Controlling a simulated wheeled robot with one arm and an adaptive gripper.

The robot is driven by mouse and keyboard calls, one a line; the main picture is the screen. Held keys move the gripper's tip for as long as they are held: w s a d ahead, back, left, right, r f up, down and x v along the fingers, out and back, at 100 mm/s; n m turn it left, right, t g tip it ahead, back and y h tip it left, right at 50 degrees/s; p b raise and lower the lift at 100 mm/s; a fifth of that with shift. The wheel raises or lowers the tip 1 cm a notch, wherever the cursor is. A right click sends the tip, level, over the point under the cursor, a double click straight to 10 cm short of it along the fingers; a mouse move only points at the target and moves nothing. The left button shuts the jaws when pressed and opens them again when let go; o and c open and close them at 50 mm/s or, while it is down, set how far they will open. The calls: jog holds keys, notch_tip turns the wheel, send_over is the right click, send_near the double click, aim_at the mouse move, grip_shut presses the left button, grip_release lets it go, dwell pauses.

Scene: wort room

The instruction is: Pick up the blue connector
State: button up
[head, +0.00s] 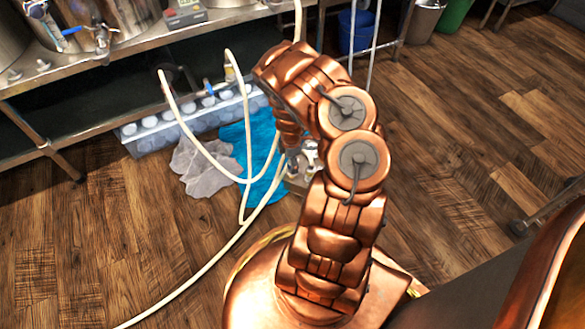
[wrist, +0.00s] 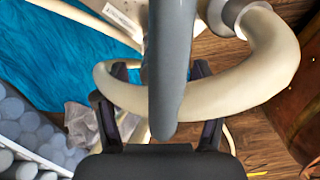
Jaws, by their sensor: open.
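A small blue part (head: 209,88) that may be the blue connector shows among hose fittings by the shelf in the head view. It is too small to make out clearly. I cannot identify a blue connector in the wrist view. My gripper (wrist: 158,80) is open in the wrist view, with its dark fingers apart. A thick cream hose (wrist: 225,98) curves across the fingers, and a grey rod-like part (wrist: 171,60) stands in front of them. I cannot tell whether either touches the fingers. In the head view my gripper (head: 301,160) is low over the floor, partly hidden by my arm.
A blue cloth (head: 258,150) and grey cloth (head: 203,165) lie on the floor beside a crate (head: 130,146) of pale round-topped items. Cream hoses (head: 205,268) loop over them. A metal shelf unit (head: 95,75) stands behind. The wooden floor at right is mostly clear.

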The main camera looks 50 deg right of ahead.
jog(key=shift+f, duration=0.75)
jog(key=shift+c, duration=0.4)
grip_shut()
jog(key=shift+r, duration=0.15)
notch_tip(320, 180, up, 10)
jog(key=p, duration=0.5)
jog(key=shift+r+p, duration=2)
jog(key=shift+r, duration=0.15)
